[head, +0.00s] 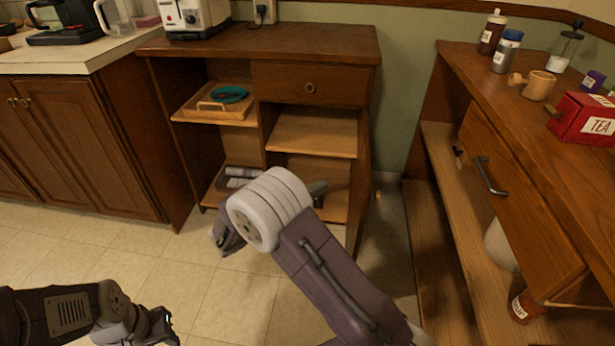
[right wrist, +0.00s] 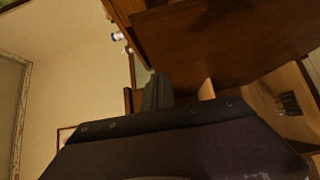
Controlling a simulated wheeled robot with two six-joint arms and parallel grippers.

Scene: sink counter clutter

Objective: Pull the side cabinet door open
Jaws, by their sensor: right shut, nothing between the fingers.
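The wooden side cabinet (head: 335,49) stands at the back middle of the head view. Its shelves and lower right compartment show open to view. A narrow wood panel (head: 360,185) at its right edge is seen almost edge-on; I cannot tell whether it is the door or the side wall. My right gripper (head: 318,189) is shut and empty in front of the lower right compartment, partly hidden by its wrist. Its grey fingers (right wrist: 157,92) point up in the right wrist view, below a brown wood surface. My left gripper (head: 160,325) is low at bottom left, away from the cabinet.
A tray (head: 218,104) sits on the side cabinet's upper left shelf. A toaster (head: 194,17) stands on top. Tiled floor in front is clear.

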